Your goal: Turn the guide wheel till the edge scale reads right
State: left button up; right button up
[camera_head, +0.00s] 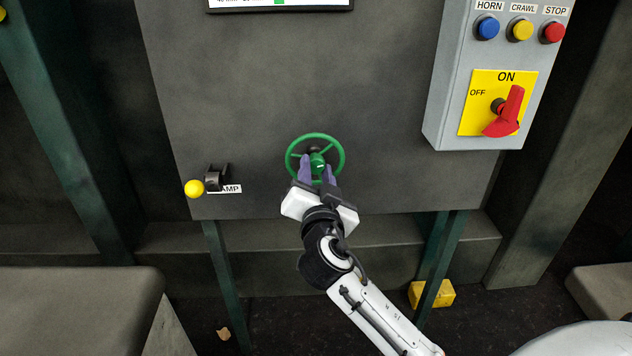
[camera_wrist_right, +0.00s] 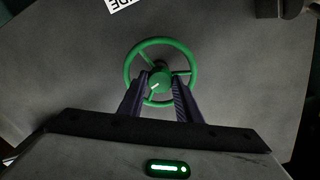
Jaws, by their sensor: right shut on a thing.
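The green guide wheel (camera_head: 340,143) is mounted on the dark grey panel. It also shows in the right wrist view (camera_wrist_right: 160,42), with a light mark on its hub. My right gripper (camera_head: 318,172) reaches it from below, its purple fingers on either side of the hub. In the right wrist view the fingers (camera_wrist_right: 161,88) stand at the left and right of the hub and are shut on it. The edge scale display (camera_head: 280,3) shows only its bottom strip at the top, with a green patch; its reading is cut off. My left gripper is not in view.
A yellow-knobbed clamp lever (camera_head: 195,189) sits left of the wheel. A grey control box (camera_head: 450,90) at the right carries buttons and a red switch (camera_head: 507,112) beside its ON label. A yellow block (camera_head: 432,294) lies on the floor below.

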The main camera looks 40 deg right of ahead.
jog(key=shift+f+n, duration=0.15)
jog(key=shift+n, duration=0.75)
jog(key=n+p, duration=0.1)
jog(key=n, duration=0.4)
jog(key=n+p, duration=0.1)
jog(key=n, duration=0.4)
jog(key=n+p, duration=0.2)
jog(key=n, duration=0.3)
jog(key=shift+n, duration=0.3)
jog(key=n+p, duration=0.1)
jog(key=n, duration=0.1)
jog(key=shift+n, duration=0.3)
jog(key=n, duration=0.2)
jog(key=shift+n, duration=0.4)
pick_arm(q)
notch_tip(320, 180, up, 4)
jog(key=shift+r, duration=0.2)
pick_arm(e)
jog(key=n, duration=0.6)
jog(key=shift+n, duration=0.4)
